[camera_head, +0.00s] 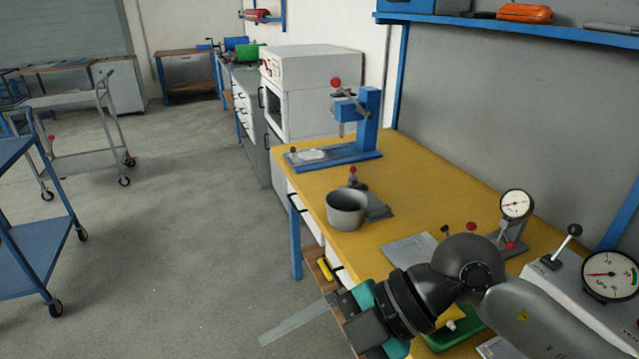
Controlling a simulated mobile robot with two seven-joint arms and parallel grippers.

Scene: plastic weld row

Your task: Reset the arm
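My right arm comes in from the lower right, across the front edge of the yellow workbench (430,178). My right gripper (345,309) is beyond the bench's front edge, over the floor side. It appears shut on a flat, greyish, see-through plastic strip (297,320). The strip points out to the lower left, in the air, clear of the bench. The exact grip between the fingers is small and partly hidden. My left gripper is not in view.
A grey pot (346,211) stands near the bench's front edge. A blue press (366,128) stands at the far end. A dial gauge (516,205) and a machine with a larger dial (609,275) are close to my arm. A green tray (455,332) lies under it.

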